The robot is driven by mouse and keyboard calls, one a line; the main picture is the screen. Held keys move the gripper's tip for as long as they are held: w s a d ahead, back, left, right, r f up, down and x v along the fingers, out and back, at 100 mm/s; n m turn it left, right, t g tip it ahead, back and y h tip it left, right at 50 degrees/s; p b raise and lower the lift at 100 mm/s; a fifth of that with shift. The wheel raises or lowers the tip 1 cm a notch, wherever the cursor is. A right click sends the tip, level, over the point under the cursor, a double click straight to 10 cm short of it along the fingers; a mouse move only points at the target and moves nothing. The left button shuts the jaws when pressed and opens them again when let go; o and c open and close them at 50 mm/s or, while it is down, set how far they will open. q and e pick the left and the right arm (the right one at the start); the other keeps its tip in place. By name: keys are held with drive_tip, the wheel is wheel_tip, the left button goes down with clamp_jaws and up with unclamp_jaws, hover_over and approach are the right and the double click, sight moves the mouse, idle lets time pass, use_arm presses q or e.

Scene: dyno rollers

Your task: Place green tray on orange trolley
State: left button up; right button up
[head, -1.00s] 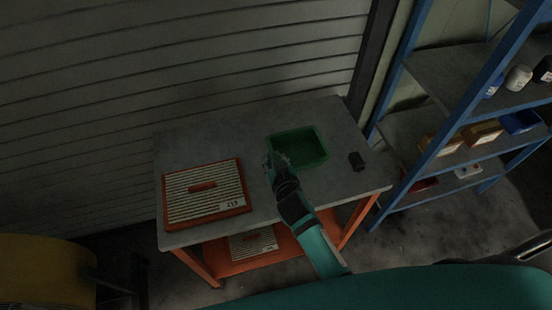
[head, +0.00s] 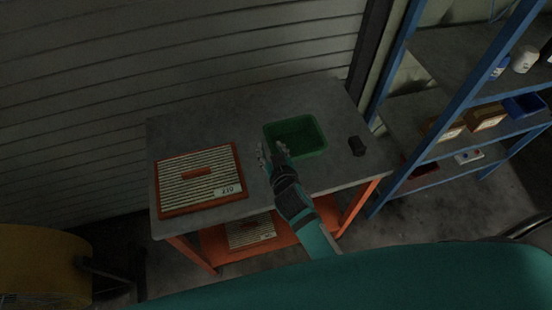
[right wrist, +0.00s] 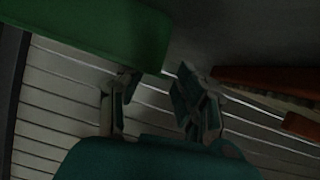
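The green tray (head: 318,137), an open shallow box, sits on the grey top of an orange-framed table (head: 208,129), towards its right half. I cannot see whether this table has wheels. My right gripper (head: 272,151) is at the tray's near left corner, with its two fingers spread and nothing visibly between them. In the right wrist view, the tray (right wrist: 95,30) fills the upper left, and the open fingers (right wrist: 155,80) are close to its corner. One finger overlaps the tray's edge, but contact is unclear. My left gripper is out of view.
An orange case with a ribbed top (head: 180,190) lies left of the tray. Another ribbed case (head: 250,233) is on the lower shelf. Blue shelving (head: 440,125) stands at right, and a yellow object (head: 40,262) at lower left.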

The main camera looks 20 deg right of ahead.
drive_tip(key=b+v, duration=0.1)
drive_tip(key=v, duration=0.9)
drive_tip(key=shift+f, duration=0.15)
drive_tip(key=shift+s+r, duration=0.4)
drive_tip(key=shift+s, duration=0.25)
